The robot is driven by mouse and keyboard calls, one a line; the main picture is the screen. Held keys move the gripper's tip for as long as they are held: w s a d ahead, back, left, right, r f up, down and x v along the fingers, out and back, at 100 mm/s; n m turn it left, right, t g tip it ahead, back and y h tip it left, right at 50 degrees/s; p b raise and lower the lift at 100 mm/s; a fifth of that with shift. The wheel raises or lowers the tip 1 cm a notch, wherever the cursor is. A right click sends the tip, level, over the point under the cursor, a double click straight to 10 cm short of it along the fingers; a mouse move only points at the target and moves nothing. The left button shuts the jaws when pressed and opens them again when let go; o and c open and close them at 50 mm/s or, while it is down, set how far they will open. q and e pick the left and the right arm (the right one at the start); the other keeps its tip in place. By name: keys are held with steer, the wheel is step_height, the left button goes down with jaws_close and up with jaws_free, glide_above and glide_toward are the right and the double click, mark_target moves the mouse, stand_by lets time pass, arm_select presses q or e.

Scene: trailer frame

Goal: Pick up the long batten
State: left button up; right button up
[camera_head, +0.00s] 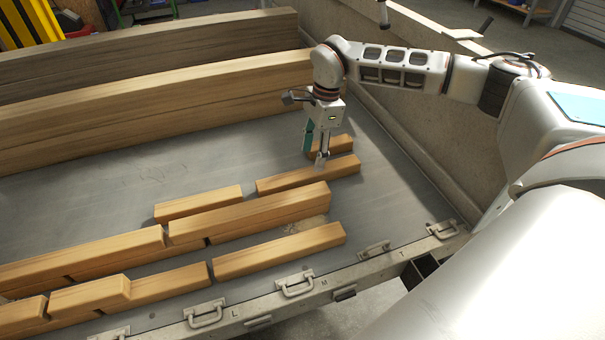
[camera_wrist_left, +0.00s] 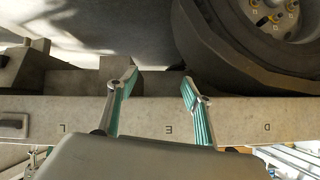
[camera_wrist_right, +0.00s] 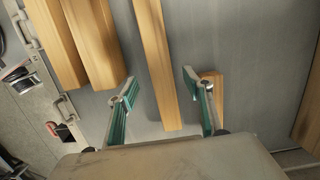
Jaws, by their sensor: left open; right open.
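Several light wooden battens lie on the grey trailer bed; I cannot tell for certain which is the long batten. My right gripper (camera_head: 315,147) points down, open and empty, above one batten (camera_head: 310,175). In the right wrist view, a batten (camera_wrist_right: 155,60) runs between the open fingers (camera_wrist_right: 157,88), its near end visible and its far end out of frame. A short block (camera_wrist_right: 213,95) lies by the right finger. My left gripper (camera_wrist_left: 161,78) is open and empty over the trailer's outer edge, and is not in the head view.
Other battens (camera_head: 250,212) (camera_head: 280,250) lie nearer the front edge, some stacked. Large beams (camera_head: 150,98) stand along the back. Metal handles (camera_head: 296,284) line the front rail. A side wall (camera_head: 415,150) bounds the bed on the right. A wheel (camera_wrist_left: 265,30) shows beneath my left gripper.

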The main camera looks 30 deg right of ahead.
mark_target(310, 172)
steer(key=shift+a+f, duration=0.2)
steer(key=shift+f, duration=1.3)
steer(key=f, duration=0.2)
steer(key=f+b, duration=0.1)
steer(key=f, duration=0.1)
steer(key=shift+w+a+f, duration=0.1)
steer(key=shift+a+f, duration=0.1)
steer(key=shift+f, duration=0.15)
steer(key=c, duration=1.2)
arm_select(q)
steer(key=shift+s+f, duration=0.55)
steer(key=shift+f, duration=0.35)
arm_select(e)
steer(key=shift+c, duration=0.9)
